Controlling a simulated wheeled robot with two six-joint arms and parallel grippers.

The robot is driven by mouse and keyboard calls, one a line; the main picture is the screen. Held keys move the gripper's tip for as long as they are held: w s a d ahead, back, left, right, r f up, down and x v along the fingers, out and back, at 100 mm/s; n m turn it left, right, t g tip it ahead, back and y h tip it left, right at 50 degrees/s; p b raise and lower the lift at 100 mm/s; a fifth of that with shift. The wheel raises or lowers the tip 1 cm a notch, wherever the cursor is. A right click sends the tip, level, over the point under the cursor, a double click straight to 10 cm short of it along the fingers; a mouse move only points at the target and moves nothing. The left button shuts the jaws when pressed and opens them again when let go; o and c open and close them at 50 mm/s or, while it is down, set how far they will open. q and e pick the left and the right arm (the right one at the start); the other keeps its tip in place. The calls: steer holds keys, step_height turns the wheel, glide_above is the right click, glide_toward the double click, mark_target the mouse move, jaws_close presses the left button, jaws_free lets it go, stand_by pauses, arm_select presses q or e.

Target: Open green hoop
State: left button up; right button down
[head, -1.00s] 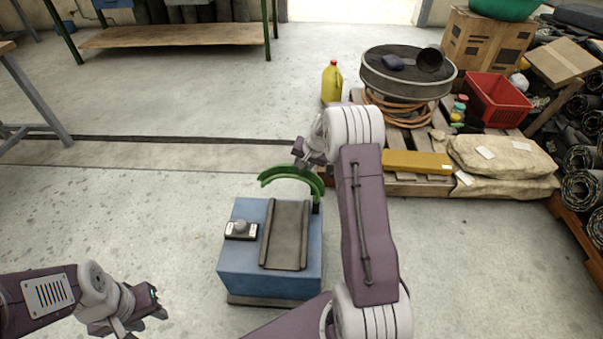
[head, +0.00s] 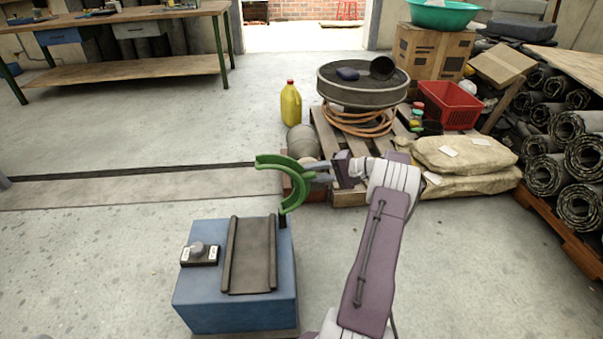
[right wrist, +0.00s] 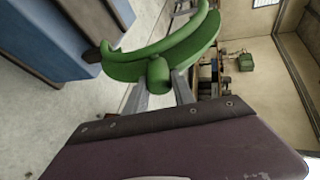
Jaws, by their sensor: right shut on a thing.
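The green hoop (head: 298,190) is a curved band joined at its lower end to the back right corner of a blue box (head: 235,303). It stands raised and swung up, its free end pointing left, clear of the dark channel (head: 250,255) on top of the box. My right gripper (head: 317,172) is at the hoop's right side, shut on its green knob. In the right wrist view the knob (right wrist: 158,74) sits between the two grey fingers (right wrist: 160,88), with the hoop (right wrist: 170,48) beyond. My left gripper is out of view.
A small control with a grey knob (head: 198,252) sits on the box's left. Behind my right arm is a pallet with sacks (head: 465,153), a red crate (head: 447,105) and a round sieve (head: 350,88). A yellow jug (head: 291,104) stands left of it. Floor left is clear.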

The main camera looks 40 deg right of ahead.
steer(key=shift+m+t+y, duration=0.4)
steer(key=shift+t+y, duration=0.3)
steer(key=shift+t, duration=0.2)
steer(key=shift+s+d+f+b, duration=0.35)
steer(key=shift+s+d+f, duration=0.1)
steer(key=shift+d+f, duration=0.25)
steer(key=shift+s+d+f+b, duration=0.35)
steer(key=shift+d+f, duration=0.2)
steer(key=shift+f, duration=0.25)
steer(key=c, duration=1.1)
jaws_free()
steer(key=shift+o, duration=0.2)
steer(key=shift+s, duration=0.1)
steer(key=p+v, duration=0.3)
steer(key=v, duration=0.6)
steer(key=shift+p, duration=0.3)
